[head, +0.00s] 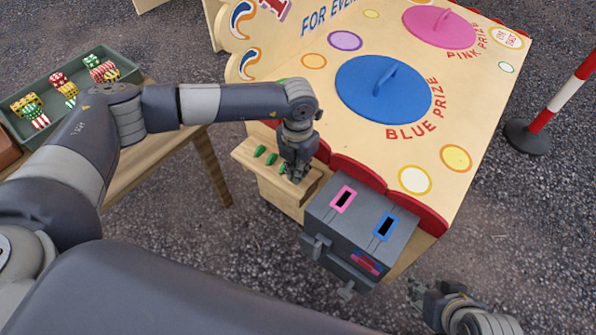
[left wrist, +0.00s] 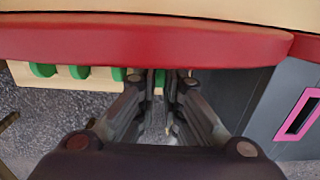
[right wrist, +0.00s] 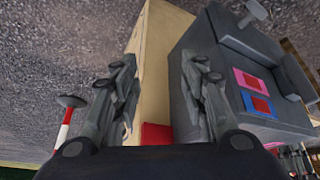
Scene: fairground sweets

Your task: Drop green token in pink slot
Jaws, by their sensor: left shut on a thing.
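My left gripper (head: 297,176) is at the right end of a small wooden rack (head: 243,154) of green tokens. It is shut on a green token (left wrist: 160,78), whose edge shows between the fingertips in the left wrist view. Several other green tokens (head: 271,158) stand in the rack to its left. The pink slot (head: 343,198) is in the top of a grey box, to the right of my left gripper; part of it also shows in the left wrist view (left wrist: 300,116). My right gripper (right wrist: 163,100) is open and empty, low beside the box.
A blue slot (head: 386,226) is beside the pink one on the grey box (head: 325,222). The game board (head: 310,90) has a red padded edge and blue and pink lids. A green tray (head: 60,118) of sweets is at far left. A striped post (head: 560,100) stands right.

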